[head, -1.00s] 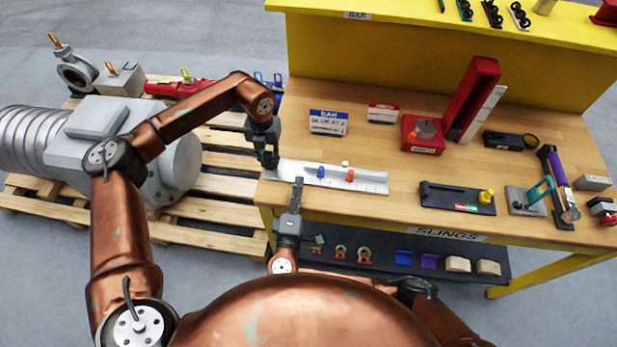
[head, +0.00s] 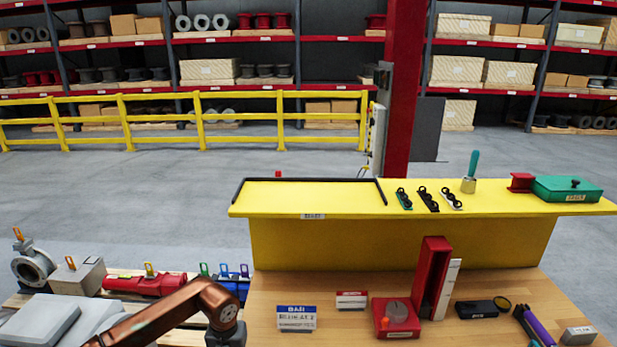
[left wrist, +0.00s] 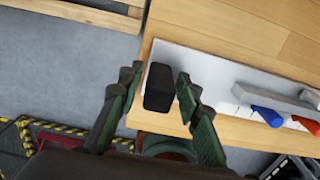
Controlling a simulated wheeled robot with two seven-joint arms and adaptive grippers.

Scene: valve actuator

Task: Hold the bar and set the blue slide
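In the left wrist view, a long white bar (left wrist: 203,68) lies along the wooden bench edge. A blue slide (left wrist: 268,117) and an orange-red slide (left wrist: 305,124) sit towards its right part, beside a raised grey strip. A black block (left wrist: 159,87) is at the bar's left end. My left gripper (left wrist: 157,84) has its two fingers apart, one on each side of the block, with small visible gaps. I cannot tell how deep the fingers reach. In the head view only my left arm shows, at the bottom; the bar, slides and both grippers are out of that view.
The wooden bench (head: 352,279) carries a blue-white sign box (head: 296,318), a red-white box (head: 351,300), a red block with a grey dial (head: 396,318) and a tall red channel piece (head: 431,280). A yellow shelf (head: 310,198) stands behind. A pallet with machine parts is at left.

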